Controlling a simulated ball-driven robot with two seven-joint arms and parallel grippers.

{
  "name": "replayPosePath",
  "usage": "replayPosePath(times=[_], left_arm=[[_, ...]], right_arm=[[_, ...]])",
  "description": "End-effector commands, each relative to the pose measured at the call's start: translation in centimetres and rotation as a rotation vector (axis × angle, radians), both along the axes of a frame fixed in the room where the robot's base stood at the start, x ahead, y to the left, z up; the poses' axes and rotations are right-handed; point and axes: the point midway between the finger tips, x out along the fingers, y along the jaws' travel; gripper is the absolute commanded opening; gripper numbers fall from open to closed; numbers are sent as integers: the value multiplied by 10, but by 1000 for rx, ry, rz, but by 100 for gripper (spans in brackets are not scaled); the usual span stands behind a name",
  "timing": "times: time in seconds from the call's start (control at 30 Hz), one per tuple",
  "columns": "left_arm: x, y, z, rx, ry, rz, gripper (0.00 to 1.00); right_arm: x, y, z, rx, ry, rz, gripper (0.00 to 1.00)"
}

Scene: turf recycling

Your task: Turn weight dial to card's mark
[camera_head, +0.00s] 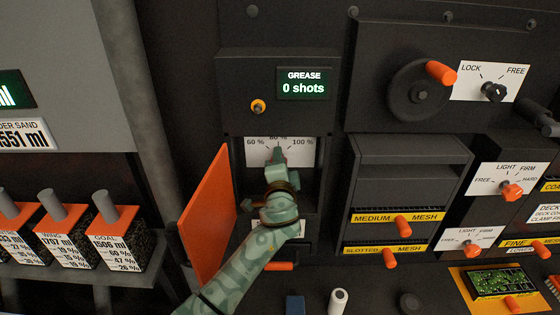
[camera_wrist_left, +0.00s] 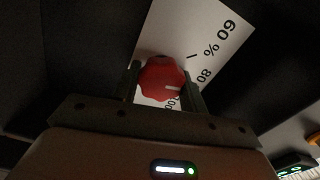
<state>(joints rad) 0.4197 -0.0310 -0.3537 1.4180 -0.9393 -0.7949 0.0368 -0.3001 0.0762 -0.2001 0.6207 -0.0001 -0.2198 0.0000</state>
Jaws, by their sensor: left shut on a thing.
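In the head view my left gripper (camera_head: 276,158) reaches up into a recess, in front of a white scale plate (camera_head: 302,157) marked 60 %, 80 % and 100 %. The gripper hides the dial there. In the left wrist view the fingers (camera_wrist_left: 164,88) are shut on a red lobed dial (camera_wrist_left: 158,76), one on each side. The 100 is partly hidden behind the dial and finger. My right gripper is not in view.
An orange door (camera_head: 207,210) stands open left of my forearm. A grease display (camera_head: 303,83) reading 0 shots is above the recess. Boxes with orange tops (camera_head: 112,215) stand on a shelf at left. Mesh drawers (camera_head: 380,216) and a handwheel (camera_head: 415,92) are at right.

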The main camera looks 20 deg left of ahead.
Motion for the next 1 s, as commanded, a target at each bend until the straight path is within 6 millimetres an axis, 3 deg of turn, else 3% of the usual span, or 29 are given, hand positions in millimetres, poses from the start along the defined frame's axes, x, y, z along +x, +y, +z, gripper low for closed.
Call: replayPosePath(times=[0.4, 0.93, 0.97, 1.0], left_arm=[[0, 0, -2, 188, 56, 1, 20], [0, 0, -2, 214, 64, 1, 20], [0, 0, -2, 214, 64, 1, 45], [0, 0, -2, 214, 64, 1, 56]], right_arm=[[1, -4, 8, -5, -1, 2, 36], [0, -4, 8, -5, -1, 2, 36], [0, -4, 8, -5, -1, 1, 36], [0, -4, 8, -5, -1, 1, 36]])
